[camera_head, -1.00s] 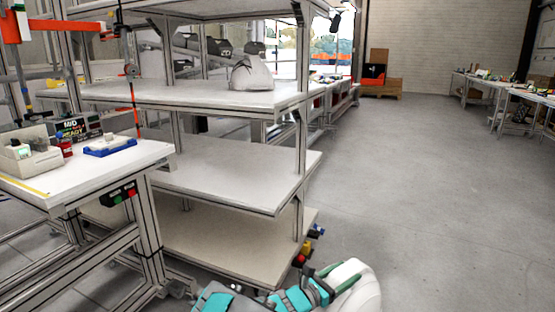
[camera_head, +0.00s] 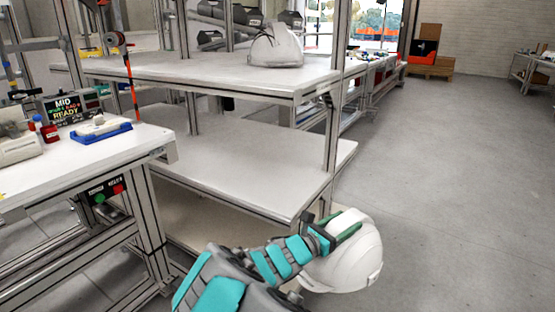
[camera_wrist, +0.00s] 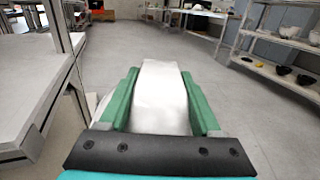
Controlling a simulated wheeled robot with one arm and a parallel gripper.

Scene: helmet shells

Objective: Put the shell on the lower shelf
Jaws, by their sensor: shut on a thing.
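A white helmet shell (camera_head: 352,264) is held by my gripper (camera_head: 346,232) at the front of the shelf rack, right of its front post. The wrist view shows the green fingers of my gripper (camera_wrist: 163,103) shut on the white shell (camera_wrist: 160,90), one on each side. The rack has an empty middle shelf (camera_head: 250,160) and a lower, beige shelf (camera_head: 205,225), partly hidden by my arm and the workbench. Another white shell (camera_head: 276,48) sits on the upper shelf (camera_head: 210,75).
A workbench (camera_head: 75,165) with a blue tray (camera_head: 100,131) and devices stands at the left. The rack's front post (camera_head: 331,150) is close to the held shell. Open grey floor (camera_head: 450,180) lies to the right. The wrist view shows another rack (camera_wrist: 275,72) at the right.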

